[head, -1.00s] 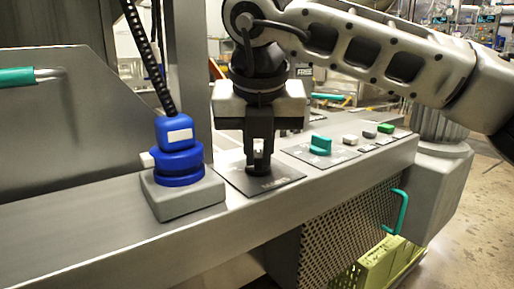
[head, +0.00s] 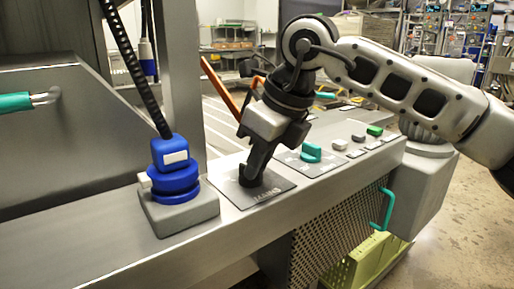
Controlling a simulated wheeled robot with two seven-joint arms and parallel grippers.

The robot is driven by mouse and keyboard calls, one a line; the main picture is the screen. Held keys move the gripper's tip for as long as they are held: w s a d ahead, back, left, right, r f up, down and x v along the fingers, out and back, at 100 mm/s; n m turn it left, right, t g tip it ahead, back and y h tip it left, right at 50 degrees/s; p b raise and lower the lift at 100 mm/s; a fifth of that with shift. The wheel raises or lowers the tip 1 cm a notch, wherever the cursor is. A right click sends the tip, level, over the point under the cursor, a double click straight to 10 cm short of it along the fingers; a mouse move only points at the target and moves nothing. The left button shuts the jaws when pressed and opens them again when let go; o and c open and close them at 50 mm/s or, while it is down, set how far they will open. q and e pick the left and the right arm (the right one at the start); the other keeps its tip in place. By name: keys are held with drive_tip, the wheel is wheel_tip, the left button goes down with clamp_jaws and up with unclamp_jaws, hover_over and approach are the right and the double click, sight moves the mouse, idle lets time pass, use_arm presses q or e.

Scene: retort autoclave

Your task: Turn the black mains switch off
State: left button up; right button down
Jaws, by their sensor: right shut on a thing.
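The black mains switch (head: 246,181) sits on a dark grey label plate (head: 268,193) on the steel ledge, left of the teal knob. My right gripper (head: 253,172) comes down on it from above, tilted, with its fingers shut on the switch. The fingers hide most of the switch, so its exact handle angle is hard to read. Some lettering shows on the plate in front of it. My left gripper is not in view.
A blue plug in a blue socket (head: 175,178) with a black cable stands on a grey block close left. A teal knob (head: 311,152) and several buttons, one green (head: 374,131), lie to the right. A teal handle (head: 387,209) is on the mesh front below.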

drive_tip(key=n+p, duration=0.1)
drive_tip(key=n+g+p, duration=0.1)
drive_tip(key=n+p, duration=0.1)
drive_tip(key=shift+w+d+r+n+y, duration=0.1)
drive_tip(key=shift+w+r+n+y, duration=0.2)
drive_tip(key=shift+n+y, duration=0.1)
drive_tip(key=shift+f+n+g+p, duration=0.15)
drive_tip(key=shift+n+g+p, duration=0.3)
drive_tip(key=shift+n, duration=0.15)
drive_tip(key=shift+w, duration=0.1)
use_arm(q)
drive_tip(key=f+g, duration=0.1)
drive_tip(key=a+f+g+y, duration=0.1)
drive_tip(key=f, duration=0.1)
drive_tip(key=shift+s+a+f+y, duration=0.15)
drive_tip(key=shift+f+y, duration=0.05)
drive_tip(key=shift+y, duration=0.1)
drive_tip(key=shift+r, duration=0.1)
use_arm(e)
drive_tip(key=c, duration=1.4)
unclamp_jaws()
drive_tip(key=shift+f, duration=0.1)
drive_tip(key=shift+c, duration=0.2)
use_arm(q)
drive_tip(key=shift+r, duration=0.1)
